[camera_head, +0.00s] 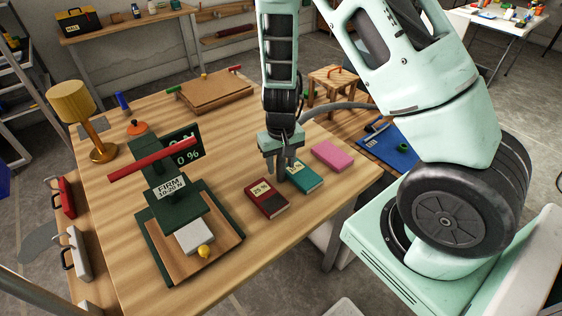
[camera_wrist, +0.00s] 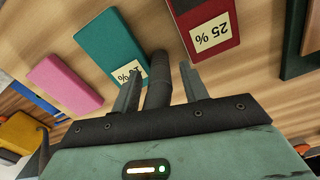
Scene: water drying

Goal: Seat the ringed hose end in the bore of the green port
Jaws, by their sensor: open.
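My gripper (camera_head: 285,170) is open and points down over the wooden table, close to a teal block (camera_head: 303,177). In the wrist view its two fingers (camera_wrist: 162,76) stand apart, with a dark curved tube (camera_wrist: 157,68) showing between them. I cannot tell whether the tube touches either finger. In the head view a grey hose (camera_head: 345,106) arcs from beside the gripper towards the right, behind my arm. I cannot make out a ringed end on it. No green port with a bore can be made out; a dark green stand (camera_head: 176,205) labelled FIRM is at the left.
A dark red block (camera_head: 266,199) and a pink block (camera_head: 333,155) flank the teal one. A red bar (camera_head: 152,158) crosses above the green stand. A yellow lamp (camera_head: 73,103) stands at the left edge.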

